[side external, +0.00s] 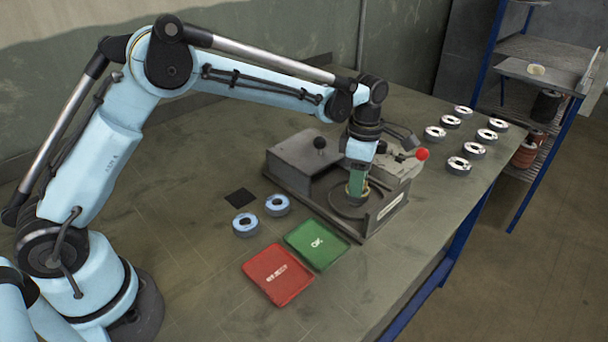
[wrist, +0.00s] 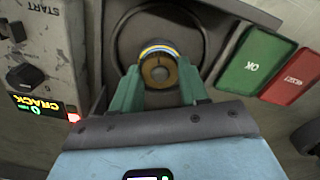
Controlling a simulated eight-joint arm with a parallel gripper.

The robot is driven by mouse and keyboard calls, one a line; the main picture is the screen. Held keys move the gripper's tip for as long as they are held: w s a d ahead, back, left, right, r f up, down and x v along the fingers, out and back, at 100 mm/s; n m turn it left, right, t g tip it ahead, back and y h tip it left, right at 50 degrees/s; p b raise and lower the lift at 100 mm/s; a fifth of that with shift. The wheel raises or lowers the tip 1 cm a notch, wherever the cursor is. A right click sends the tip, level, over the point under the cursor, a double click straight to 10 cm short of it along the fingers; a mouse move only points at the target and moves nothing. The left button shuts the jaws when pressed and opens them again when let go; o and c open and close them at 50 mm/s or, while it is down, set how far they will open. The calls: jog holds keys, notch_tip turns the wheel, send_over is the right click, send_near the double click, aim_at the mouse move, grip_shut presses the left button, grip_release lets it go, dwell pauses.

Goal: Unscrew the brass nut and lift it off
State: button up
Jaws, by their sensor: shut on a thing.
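The brass nut (wrist: 158,72) shows between the fingers of my gripper in the wrist view, a round brass-coloured top with a dark centre and a blue and yellow band at its far edge. My gripper (side external: 357,183) has green fingers and is shut on the nut, over the round dark plate of the test machine (side external: 310,160). In the wrist view the fingers (wrist: 160,85) hold the nut from both sides. Whether the nut is still on its thread is hidden. In the side view the fingers cover most of the nut.
A green OK tray (side external: 317,244) and a red tray (side external: 278,274) lie in front of the machine. Two discs (side external: 246,224) and a black square pad (side external: 240,198) lie to the left. Several discs (side external: 459,165) stand at the right. A red-knobbed lever (side external: 422,154) is close to my wrist.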

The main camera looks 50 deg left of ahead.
jog(key=shift+r, duration=2.5)
